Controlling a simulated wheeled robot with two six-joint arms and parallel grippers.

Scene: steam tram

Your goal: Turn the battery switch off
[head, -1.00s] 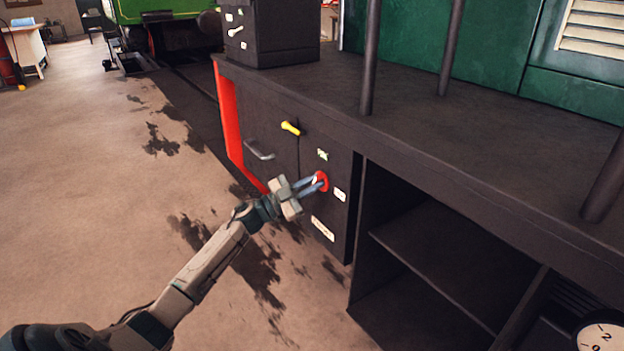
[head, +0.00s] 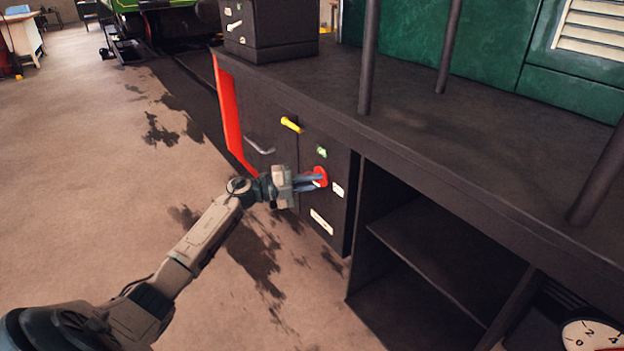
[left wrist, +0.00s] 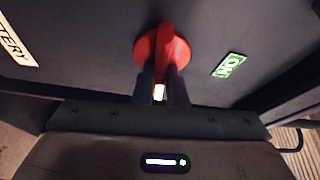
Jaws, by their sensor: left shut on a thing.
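The battery switch (head: 321,172) is a round red knob with a raised bar handle, on the dark cabinet front. My left gripper (head: 313,182) reaches it from the left and is shut on its handle. The left wrist view shows the red switch (left wrist: 145,48) close up, its bar running up and down the picture. The fingers (left wrist: 160,92) stand on both sides of the bar's lower end, with a pale mark between them. A green ON label (left wrist: 229,65) is to the right and a white BATTERY label (left wrist: 14,40) to the left. My right gripper is not in view.
A yellow handle (head: 291,124) and a grey bar handle (head: 259,145) are on the same cabinet front. Open dark shelves (head: 430,245) stand to the right. A dial gauge (head: 592,335) is at the lower right.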

